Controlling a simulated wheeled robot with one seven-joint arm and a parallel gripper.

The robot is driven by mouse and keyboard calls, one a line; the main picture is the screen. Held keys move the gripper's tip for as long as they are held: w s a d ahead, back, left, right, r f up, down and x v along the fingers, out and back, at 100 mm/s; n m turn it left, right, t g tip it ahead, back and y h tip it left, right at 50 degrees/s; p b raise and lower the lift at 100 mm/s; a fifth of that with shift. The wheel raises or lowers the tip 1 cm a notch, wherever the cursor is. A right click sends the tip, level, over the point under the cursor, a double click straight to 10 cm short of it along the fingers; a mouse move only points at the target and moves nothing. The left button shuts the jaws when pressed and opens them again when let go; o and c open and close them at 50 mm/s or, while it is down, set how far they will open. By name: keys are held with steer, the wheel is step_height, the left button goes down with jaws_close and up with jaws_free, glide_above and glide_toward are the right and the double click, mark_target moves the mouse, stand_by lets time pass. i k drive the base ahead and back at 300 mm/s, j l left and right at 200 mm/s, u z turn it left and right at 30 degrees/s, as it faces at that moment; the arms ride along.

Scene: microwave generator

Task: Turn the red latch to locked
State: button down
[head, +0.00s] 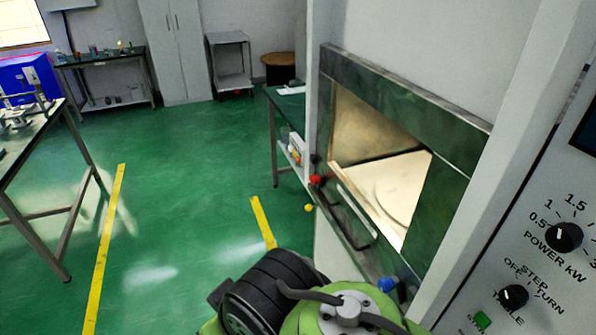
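The red latch (316,180) is a small red knob at the left side of the microwave chamber (405,92), by the lower left corner of its lit opening. It is small here, and I cannot tell which way it is turned. A blue knob (387,284) shows at the lower right of the chamber front. A dark bar handle (353,217) lies between the two knobs. My green and black arm links fill the bottom middle, below and in front of the chamber. My gripper's fingers do not show.
A control panel with a power knob (564,237) and a turntable knob (514,296) stands close on the right. A green-topped table (287,104) stands behind the chamber. A workbench (40,140) is at the left. The green floor between is clear.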

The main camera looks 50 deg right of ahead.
mark_target(318, 180)
steer(key=k+j+z, duration=0.1)
steer(key=z, duration=0.3)
steer(key=k+z, duration=0.45)
steer(key=z, duration=0.3)
steer(key=k+l+z, duration=0.1)
steer(key=z, duration=0.3)
steer(key=i+j+u, duration=0.15)
steer(key=i+u, duration=0.8)
steer(key=i+l+u, duration=0.15)
steer(key=i+u, duration=0.3)
steer(key=i+l+u, duration=0.3)
steer(key=u, duration=0.2)
